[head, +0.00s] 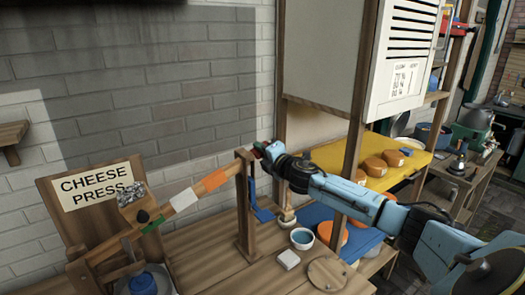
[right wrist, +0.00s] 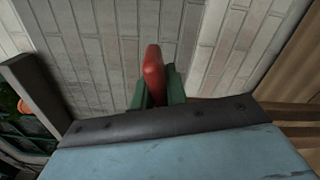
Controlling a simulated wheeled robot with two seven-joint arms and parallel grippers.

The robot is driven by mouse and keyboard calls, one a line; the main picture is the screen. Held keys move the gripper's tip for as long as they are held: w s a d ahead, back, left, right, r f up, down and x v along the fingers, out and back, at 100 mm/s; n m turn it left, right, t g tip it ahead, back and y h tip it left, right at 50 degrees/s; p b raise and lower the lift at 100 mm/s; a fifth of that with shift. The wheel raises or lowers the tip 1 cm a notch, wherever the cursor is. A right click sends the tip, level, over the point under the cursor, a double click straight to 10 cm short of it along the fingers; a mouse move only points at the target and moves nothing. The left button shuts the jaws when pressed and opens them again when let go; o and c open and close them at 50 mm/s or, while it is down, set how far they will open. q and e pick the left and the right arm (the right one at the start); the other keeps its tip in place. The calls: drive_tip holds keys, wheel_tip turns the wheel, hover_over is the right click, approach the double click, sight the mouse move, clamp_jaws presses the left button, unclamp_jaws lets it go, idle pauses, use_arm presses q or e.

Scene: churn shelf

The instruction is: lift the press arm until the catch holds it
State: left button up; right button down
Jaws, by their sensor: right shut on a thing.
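The wooden press arm (head: 183,200), with green, white and orange bands, slants up to the right from the cheese press (head: 55,220). It passes at a wooden post (head: 246,215) near its outer end. A blue lever-like piece (head: 261,213) hangs beside the post and may be the catch; I cannot tell whether it holds the arm. My right gripper (head: 262,149) is at the arm's raised end, just right of the post top. In the right wrist view its green fingers are shut on the red handle (right wrist: 153,75). My left gripper is not in view.
A "CHEESE PRESS" sign (head: 96,184) stands behind the press. A blue bowl (head: 302,238), a white block (head: 287,260) and a round wooden board (head: 328,273) lie on the table right of the post. A shelf with orange cheeses (head: 375,166) stands further right, close to my right arm.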

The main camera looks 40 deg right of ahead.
drive_tip(key=c, duration=1.4)
unclamp_jaws()
drive_tip(key=shift+r, duration=0.1)
drive_tip(key=shift+s, duration=0.45)
drive_tip(key=s+a+b, duration=0.1)
drive_tip(key=s+b, duration=0.1)
drive_tip(key=s, duration=1)
drive_tip(key=shift+s+a+b, duration=0.2)
drive_tip(key=shift+a+b, duration=0.05)
drive_tip(key=shift+b, duration=0.1)
